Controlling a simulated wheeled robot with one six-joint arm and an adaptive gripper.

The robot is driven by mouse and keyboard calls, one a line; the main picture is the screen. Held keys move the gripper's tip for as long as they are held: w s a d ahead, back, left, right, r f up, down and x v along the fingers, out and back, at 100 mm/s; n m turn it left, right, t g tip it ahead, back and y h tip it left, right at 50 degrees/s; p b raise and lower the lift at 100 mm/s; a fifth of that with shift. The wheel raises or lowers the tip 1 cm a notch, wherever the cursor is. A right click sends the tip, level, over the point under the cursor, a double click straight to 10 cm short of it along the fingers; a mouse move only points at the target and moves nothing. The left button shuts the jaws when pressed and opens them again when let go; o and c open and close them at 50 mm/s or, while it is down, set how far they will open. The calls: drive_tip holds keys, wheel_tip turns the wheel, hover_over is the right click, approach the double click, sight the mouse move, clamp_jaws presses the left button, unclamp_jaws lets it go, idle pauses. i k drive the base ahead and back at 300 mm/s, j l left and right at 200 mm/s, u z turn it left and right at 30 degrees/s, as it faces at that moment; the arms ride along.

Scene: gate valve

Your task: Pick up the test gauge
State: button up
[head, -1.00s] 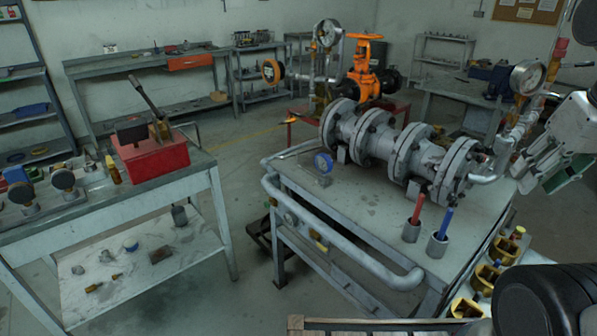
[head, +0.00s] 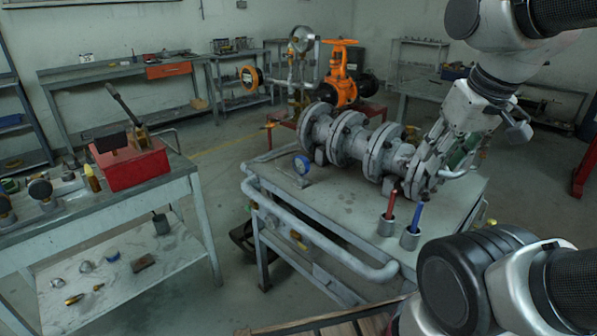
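Several gauges show, and I cannot tell by look which is the test gauge. A small blue-rimmed gauge (head: 302,165) stands on the grey valve table (head: 345,205), left of the flanged pipe (head: 350,140). Dark round gauges (head: 40,189) stand on the left workbench. An orange-rimmed gauge (head: 249,77) and a pale-faced gauge (head: 302,39) are on the piping behind. My gripper (head: 428,185) hangs in front of the pipe's right end flange, away from the blue-rimmed gauge. Its fingers blend into the flange, so their opening is unclear.
Grey cups hold a red tool (head: 391,204) and a blue tool (head: 416,217) at the table's front right. A thick grey rail (head: 330,252) runs along the table's edge.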

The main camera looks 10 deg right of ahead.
sight(301, 165)
drive_tip(key=k+j, duration=0.1)
drive_tip(key=j, duration=0.75)
drive_tip(key=i+j, duration=0.1)
drive_tip(key=j, duration=0.3)
drive_tip(key=i+j+z, duration=0.15)
drive_tip(key=j, duration=0.6)
drive_tip(key=i+j+z, duration=0.1)
drive_tip(key=i, duration=0.4)
drive_tip(key=i+j+z, duration=0.1)
drive_tip(key=i, duration=0.45)
